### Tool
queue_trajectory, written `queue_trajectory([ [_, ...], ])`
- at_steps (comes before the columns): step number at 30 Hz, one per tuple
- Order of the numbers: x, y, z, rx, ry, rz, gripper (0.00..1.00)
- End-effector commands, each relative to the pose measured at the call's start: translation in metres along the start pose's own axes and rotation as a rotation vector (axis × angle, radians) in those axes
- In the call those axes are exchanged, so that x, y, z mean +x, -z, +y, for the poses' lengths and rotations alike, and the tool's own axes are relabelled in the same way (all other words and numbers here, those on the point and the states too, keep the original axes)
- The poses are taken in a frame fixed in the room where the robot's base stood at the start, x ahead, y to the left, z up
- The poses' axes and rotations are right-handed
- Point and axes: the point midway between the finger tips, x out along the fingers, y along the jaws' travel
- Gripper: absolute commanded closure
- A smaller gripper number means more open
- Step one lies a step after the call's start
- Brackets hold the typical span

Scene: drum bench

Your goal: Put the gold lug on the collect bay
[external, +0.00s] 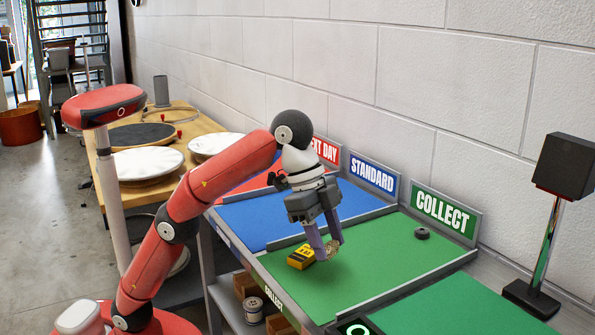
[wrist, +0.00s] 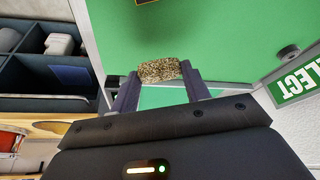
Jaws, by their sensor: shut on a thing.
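The gold lug (external: 333,246) is a small speckled gold piece. It is pinched between the two fingertips of my gripper (external: 324,253), which points down over the green collect bay (external: 375,262). In the wrist view the lug (wrist: 158,70) sits between the fingertips (wrist: 160,76) with green surface behind it. I cannot tell whether the lug touches the surface or hangs just above it. The white-on-green COLLECT sign (external: 443,212) stands at the back of the bay and shows in the wrist view at the right (wrist: 299,80).
A yellow-and-black box (external: 301,257) lies in the collect bay just left of my fingertips. A dark round knob (external: 422,233) sits near the sign. Low grey dividers bound the bay, with the blue STANDARD bay (external: 262,217) to the left. The bay's right part is clear.

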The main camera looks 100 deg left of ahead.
Motion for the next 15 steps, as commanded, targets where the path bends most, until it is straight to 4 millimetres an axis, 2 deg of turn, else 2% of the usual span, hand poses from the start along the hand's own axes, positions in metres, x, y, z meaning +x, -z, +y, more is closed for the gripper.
queue_trajectory([
  [4,0.007,0.006,0.013,0.032,-0.014,0.001,0.76],
  [15,0.032,-0.005,0.014,0.032,-0.015,-0.002,0.76],
])
